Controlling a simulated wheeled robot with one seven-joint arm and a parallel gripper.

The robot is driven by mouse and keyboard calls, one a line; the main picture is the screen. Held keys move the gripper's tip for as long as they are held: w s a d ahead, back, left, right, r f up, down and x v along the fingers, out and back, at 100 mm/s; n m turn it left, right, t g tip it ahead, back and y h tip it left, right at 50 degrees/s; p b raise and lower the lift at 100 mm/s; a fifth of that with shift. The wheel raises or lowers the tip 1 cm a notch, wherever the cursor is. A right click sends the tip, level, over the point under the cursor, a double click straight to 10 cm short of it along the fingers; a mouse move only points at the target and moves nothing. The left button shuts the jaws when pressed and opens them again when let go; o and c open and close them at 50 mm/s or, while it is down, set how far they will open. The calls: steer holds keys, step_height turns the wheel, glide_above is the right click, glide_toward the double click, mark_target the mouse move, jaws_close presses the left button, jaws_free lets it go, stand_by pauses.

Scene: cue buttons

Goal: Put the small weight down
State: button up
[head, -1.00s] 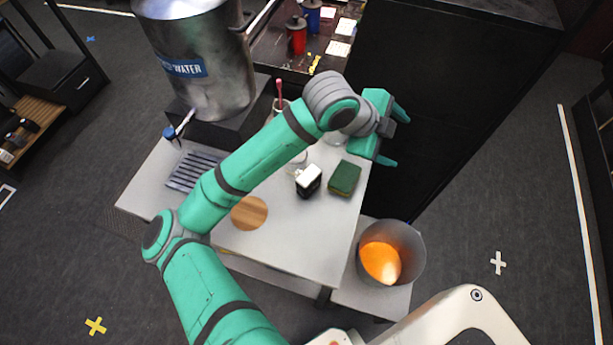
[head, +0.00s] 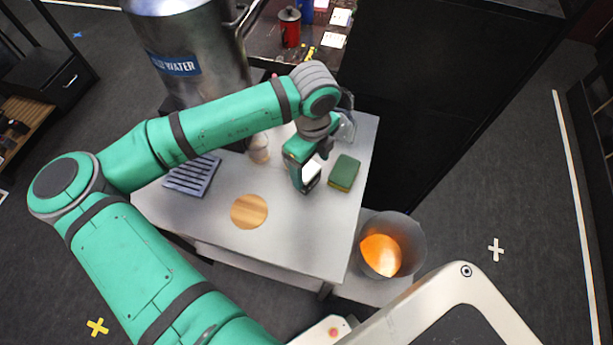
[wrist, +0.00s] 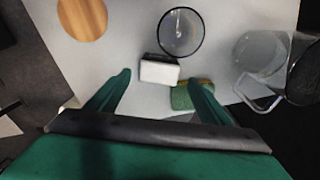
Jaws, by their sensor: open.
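My gripper (head: 306,180) is open and points down over the right half of the white table (head: 290,245). In the wrist view its two fingers (wrist: 160,80) are spread, with nothing held between them. A small block with a white top and black side (wrist: 159,70) lies ahead, between the fingertips in the picture; in the head view the block (head: 312,173) is partly hidden by the gripper. I cannot tell whether it touches the fingers. I see nothing that I can make out for sure as a small weight.
A green-yellow sponge (head: 343,173) lies right of the block. A clear glass (wrist: 181,32) and pitcher (wrist: 262,55) stand nearby. A round wooden disc (head: 249,212) lies front left. A steel water urn (head: 190,60), drip grate (head: 193,176) and metal bin (head: 397,246) surround the work area.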

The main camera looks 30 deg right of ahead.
mark_target(308, 170)
steer(key=shift+s+d+f, duration=0.1)
steer(key=shift+d+f, duration=0.05)
steer(key=shift+f, duration=0.4)
steer(key=shift+w+a+f, duration=0.15)
steer(key=shift+f, duration=0.7)
steer(key=shift+w+a+f, duration=0.1)
steer(key=shift+f, duration=0.75)
steer(key=shift+w+a+f, duration=0.15)
steer(key=shift+f, duration=0.7)
jaws_close()
steer(key=shift+r, duration=0.15)
steer(key=shift+w+r, duration=0.1)
steer(key=shift+r, duration=0.45)
steer(key=s+r, duration=1.1)
steer(key=s, duration=0.3)
steer(key=shift+d+r, duration=0.35)
steer(key=shift+d, duration=0.05)
